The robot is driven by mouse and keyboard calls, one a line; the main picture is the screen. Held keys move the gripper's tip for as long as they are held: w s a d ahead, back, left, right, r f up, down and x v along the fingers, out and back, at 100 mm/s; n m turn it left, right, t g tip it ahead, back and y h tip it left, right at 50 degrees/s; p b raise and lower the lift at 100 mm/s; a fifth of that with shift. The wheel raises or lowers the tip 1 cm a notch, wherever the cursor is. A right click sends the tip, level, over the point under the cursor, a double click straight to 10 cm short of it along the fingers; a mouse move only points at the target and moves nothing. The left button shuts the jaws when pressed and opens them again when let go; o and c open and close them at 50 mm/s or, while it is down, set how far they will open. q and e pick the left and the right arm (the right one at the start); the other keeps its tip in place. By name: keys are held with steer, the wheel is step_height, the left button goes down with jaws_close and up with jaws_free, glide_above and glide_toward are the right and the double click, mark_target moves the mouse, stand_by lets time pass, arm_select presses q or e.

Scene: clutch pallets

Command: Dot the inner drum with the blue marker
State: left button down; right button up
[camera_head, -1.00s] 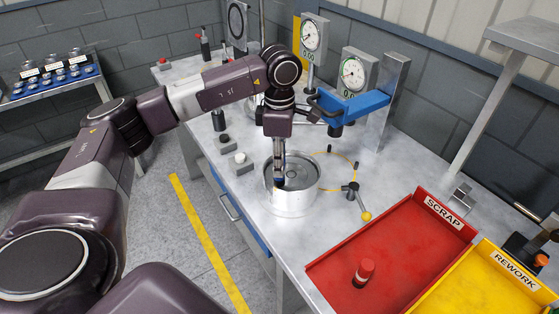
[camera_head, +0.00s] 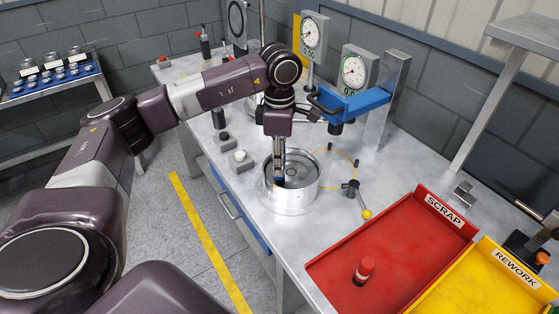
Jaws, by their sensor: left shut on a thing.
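The inner drum (camera_head: 291,199) is a silvery open-topped metal cylinder on the bench, in the middle of the head view. My left gripper (camera_head: 279,160) points straight down over the left part of the drum's opening. It is shut on the blue marker (camera_head: 280,181), a slim upright thing with a dark blue part low down. The marker's lower end is inside the drum's rim outline; whether its tip touches the drum I cannot tell. My right gripper is not in view.
A red SCRAP tray (camera_head: 318,268) holding a red-capped object (camera_head: 364,270) and a yellow REWORK tray (camera_head: 480,262) lie at right. A blue arm bracket (camera_head: 355,106) and dial gauges (camera_head: 354,70) stand behind the drum. A yellow-knobbed lever (camera_head: 366,214) stands beside it.

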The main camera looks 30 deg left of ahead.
arm_select(q)
steer(key=shift+f, duration=0.4)
steer(key=shift+b, duration=0.3)
stand_by(0.3)
steer(key=shift+f, duration=0.1)
stand_by(0.6)
steer(key=shift+s, duration=0.1)
steer(key=shift+r+p, duration=0.3)
steer(key=shift+r, duration=0.3)
steer(key=shift+r+p, duration=1.75)
steer(key=shift+r, duration=1.25)
steer(key=shift+d+f, duration=0.1)
